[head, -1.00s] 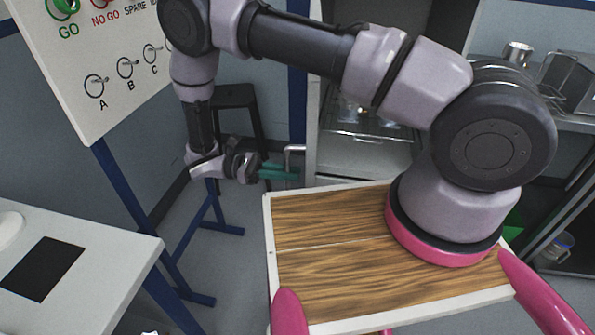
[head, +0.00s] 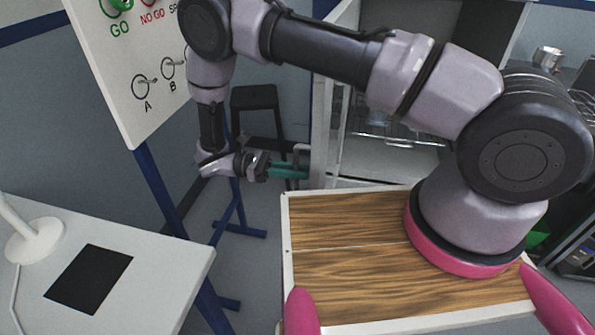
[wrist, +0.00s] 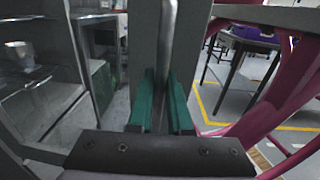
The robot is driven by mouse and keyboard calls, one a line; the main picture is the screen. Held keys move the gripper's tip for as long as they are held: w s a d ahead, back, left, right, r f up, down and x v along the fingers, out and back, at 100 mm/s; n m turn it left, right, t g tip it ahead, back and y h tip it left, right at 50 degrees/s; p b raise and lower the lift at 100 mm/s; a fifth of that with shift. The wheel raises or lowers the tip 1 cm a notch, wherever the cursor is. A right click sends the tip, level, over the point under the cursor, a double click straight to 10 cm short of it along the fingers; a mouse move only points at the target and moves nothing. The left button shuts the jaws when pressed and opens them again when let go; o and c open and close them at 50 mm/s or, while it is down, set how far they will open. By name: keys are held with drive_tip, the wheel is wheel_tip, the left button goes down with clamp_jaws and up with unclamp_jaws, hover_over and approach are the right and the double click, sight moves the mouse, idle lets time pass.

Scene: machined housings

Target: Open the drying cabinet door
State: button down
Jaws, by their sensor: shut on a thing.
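The drying cabinet (head: 395,160) stands behind my arm in the head view, its wire racks visible inside. Its pale door (head: 322,150) is seen nearly edge-on at the cabinet's left side and appears swung part of the way outward; the arm hides its upper part. A grey bar handle (head: 303,153) sticks out to the left of the door. My gripper (head: 290,171) has green fingers closed around this handle. In the wrist view, the upright handle (wrist: 167,50) runs between the fingertips of my gripper (wrist: 161,95).
A white table (head: 150,280) with a black mat (head: 88,278) and a lamp base (head: 35,240) stands at the left. A white sign board (head: 125,75) on blue legs is near my arm. A dark stool (head: 257,110) stands behind the gripper. A metal cup (head: 547,58) sits at the far right.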

drive_tip(key=c, duration=0.8)
unclamp_jaws()
drive_tip(key=shift+c, duration=0.2)
drive_tip(key=v, duration=1.1)
drive_tip(key=shift+d, duration=0.1)
